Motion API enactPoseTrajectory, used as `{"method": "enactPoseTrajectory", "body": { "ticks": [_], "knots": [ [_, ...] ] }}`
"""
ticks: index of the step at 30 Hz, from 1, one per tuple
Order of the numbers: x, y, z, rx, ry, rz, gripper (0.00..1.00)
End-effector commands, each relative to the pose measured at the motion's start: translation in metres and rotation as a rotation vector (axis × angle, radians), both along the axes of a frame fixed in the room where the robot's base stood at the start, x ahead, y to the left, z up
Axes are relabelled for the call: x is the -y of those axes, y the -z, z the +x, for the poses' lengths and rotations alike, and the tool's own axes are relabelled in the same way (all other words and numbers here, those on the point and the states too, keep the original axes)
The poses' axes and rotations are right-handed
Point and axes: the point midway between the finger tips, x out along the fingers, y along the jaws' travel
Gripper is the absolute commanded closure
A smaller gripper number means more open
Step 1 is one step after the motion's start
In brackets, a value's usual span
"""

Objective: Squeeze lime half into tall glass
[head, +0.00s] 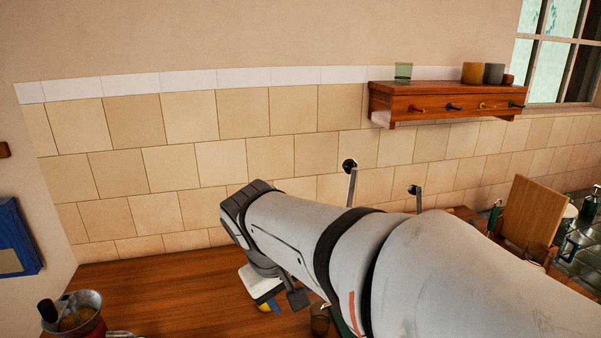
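My arm crosses the middle of the head view, and its end hangs over the wooden counter (170,287). My gripper (278,302) is mostly hidden below the wrist; whether its fingers are open or shut does not show. Small yellow and blue patches show under it, too small to identify. A brownish glass (319,322) stands just right of the gripper, partly cut off by the arm and the frame edge; I cannot tell whether it is the tall glass. I can make out no lime half.
A metal pot with a red base (80,312) stands at the lower left. A wall shelf (440,103) holds a green glass (403,72) and several cups. A wooden board (533,212) stands at the right. The counter between pot and gripper is clear.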

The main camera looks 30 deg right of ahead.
Motion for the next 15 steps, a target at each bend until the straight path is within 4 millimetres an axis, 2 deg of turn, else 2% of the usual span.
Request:
{"method": "enactPoseTrajectory", "body": {
  "ticks": [1, 2, 6, 9, 12, 15],
  "knots": [
    [0.022, 0.005, 0.020, -0.046, 0.018, -0.106, 0.49],
    [0.037, -0.001, 0.030, -0.069, 0.032, -0.176, 0.49],
    [0.099, -0.032, 0.081, -0.150, 0.126, -0.517, 0.49],
    [0.132, -0.059, 0.115, -0.172, 0.209, -0.751, 0.49],
    [0.151, -0.084, 0.143, -0.168, 0.293, -0.950, 0.49],
    [0.160, -0.103, 0.163, -0.153, 0.361, -1.099, 0.49]
  ]
}}
